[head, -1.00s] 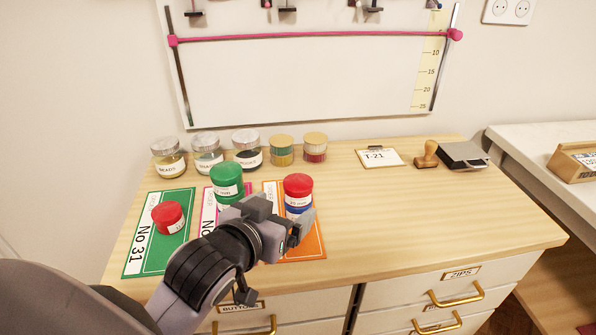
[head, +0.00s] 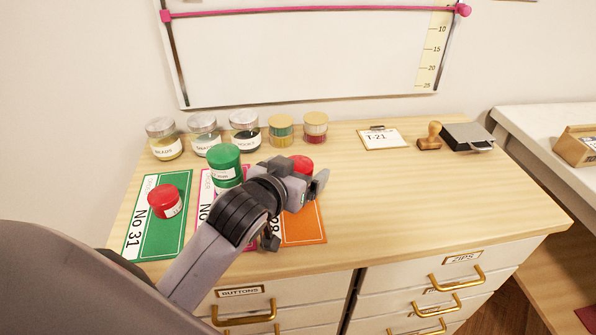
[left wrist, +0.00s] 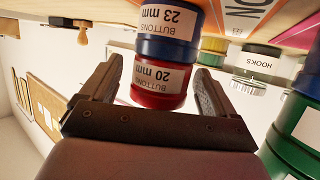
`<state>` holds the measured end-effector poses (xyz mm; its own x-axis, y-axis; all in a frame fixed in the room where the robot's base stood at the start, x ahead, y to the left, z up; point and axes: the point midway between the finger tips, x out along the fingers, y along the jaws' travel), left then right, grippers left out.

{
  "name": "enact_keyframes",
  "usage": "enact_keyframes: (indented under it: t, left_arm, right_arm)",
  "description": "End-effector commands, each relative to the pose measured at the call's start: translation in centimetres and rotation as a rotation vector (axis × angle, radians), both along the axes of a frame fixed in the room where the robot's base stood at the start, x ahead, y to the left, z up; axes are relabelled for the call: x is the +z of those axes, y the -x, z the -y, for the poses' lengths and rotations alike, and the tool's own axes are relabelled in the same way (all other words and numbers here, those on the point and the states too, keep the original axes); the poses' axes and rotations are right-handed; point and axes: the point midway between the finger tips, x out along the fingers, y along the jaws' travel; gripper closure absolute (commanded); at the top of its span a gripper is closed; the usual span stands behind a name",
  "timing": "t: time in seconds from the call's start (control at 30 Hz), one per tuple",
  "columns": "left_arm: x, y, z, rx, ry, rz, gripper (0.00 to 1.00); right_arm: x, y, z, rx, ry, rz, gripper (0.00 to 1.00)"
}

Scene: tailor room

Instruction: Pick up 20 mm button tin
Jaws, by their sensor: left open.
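The 20 mm button tin is red (left wrist: 158,82). It is stacked on a blue 23 mm tin (left wrist: 166,38); the left wrist view is upside down. In the head view only the red lid (head: 302,162) shows well, because my left gripper (head: 310,187) hides most of the stack on the orange card. My left gripper is open, with one finger on each side of the red tin in the left wrist view (left wrist: 157,84). I cannot tell whether either finger touches it. My right gripper is out of view.
A tall green tin stack (head: 225,165) stands just left of my left gripper. Another red tin (head: 165,201) sits on the green No 31 card (head: 150,240). Several jars line the back, including a hooks jar (head: 245,132). The desk's right front (head: 430,215) is clear.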

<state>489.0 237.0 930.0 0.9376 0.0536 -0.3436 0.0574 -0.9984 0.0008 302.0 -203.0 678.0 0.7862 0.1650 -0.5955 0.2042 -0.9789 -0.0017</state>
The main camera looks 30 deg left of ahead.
Motion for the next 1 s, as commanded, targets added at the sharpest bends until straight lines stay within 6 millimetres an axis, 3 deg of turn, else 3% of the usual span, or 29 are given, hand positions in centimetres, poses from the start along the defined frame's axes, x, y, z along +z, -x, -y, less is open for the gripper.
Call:
enact_keyframes:
  t: [0.23, 0.27, 0.4, 0.43, 0.77, 1.0]
  left_arm:
    - [-0.1, -0.2, 0.0, 0.000, 0.000, 0.000, 0.11]
    - [-0.1, -0.2, 0.0, 0.000, 0.000, 0.000, 0.17]
    - [0.0, -0.2, 0.0, 0.000, -0.001, 0.000, 0.63]
    - [0.0, -0.2, 0.0, 0.000, -0.001, 0.000, 0.70]
    - [0.2, -0.2, 0.0, 0.000, 0.000, 0.003, 0.70]
    - [2.9, -0.2, 0.0, 0.000, 0.000, 0.007, 0.70]
  right_arm:
    - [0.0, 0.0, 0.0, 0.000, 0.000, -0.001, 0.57]
    - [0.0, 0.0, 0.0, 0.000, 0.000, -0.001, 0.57]
    - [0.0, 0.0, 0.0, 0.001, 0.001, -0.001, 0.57]
    - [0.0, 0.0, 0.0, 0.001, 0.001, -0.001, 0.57]
    - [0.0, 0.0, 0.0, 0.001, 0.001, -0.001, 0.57]
    - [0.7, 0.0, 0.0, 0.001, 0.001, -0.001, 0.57]
